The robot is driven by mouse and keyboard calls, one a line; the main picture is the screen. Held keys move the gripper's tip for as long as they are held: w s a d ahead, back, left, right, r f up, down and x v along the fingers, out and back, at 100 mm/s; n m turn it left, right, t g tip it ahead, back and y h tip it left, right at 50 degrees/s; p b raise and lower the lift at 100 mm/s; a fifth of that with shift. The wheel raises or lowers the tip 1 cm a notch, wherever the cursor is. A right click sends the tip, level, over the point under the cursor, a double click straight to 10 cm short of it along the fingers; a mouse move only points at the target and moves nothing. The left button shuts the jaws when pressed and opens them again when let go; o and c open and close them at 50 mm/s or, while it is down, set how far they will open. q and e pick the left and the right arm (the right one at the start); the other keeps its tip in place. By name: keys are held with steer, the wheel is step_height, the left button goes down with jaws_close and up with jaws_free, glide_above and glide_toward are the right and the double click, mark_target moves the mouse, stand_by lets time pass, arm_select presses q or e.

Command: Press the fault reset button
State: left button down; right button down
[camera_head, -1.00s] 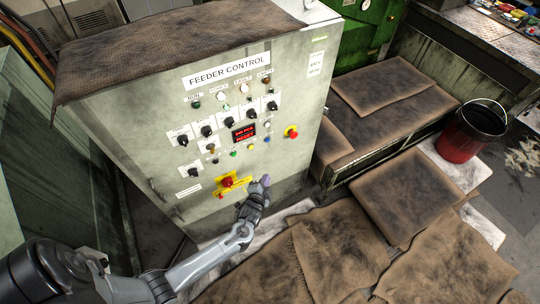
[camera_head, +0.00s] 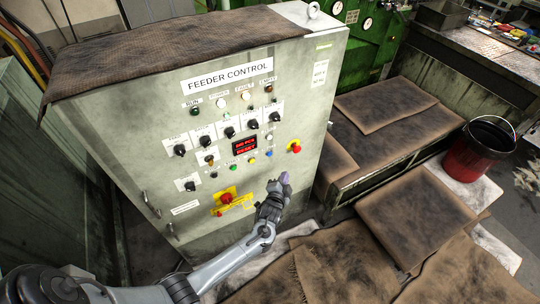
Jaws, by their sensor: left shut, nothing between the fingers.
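The feeder control panel (camera_head: 160,118) is a grey-green cabinet with a labelled front. Its front bears lamps, several black knobs (camera_head: 230,132), a red digital display (camera_head: 244,145) and a row of small coloured buttons, among them a green one (camera_head: 234,167) and a blue one (camera_head: 268,154). The labels by the small buttons are too small to read, so I cannot tell which is the fault reset button. My left gripper (camera_head: 284,181) is shut and empty, in front of the panel's lower right, below the blue button and apart from the buttons. My right gripper is not in view.
A red emergency knob (camera_head: 295,148) sits at the panel's right. A red rotary switch on a yellow plate (camera_head: 226,198) is left of my gripper. Stained brown mats (camera_head: 415,215) cover the floor and a low bench. A red bucket (camera_head: 478,150) stands at right.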

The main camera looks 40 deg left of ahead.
mark_target(270, 154)
arm_select(q)
steer(key=w+a+b, duration=0.3)
steer(key=a, duration=0.5)
steer(key=shift+b, duration=0.35)
steer(key=shift+a, duration=0.1)
stand_by(0.6)
stand_by(0.8)
steer(key=shift+w+a, duration=0.15)
steer(key=shift+a, duration=0.15)
stand_by(0.4)
steer(key=shift+w+a, duration=0.1)
steer(key=shift+a, duration=0.15)
stand_by(0.6)
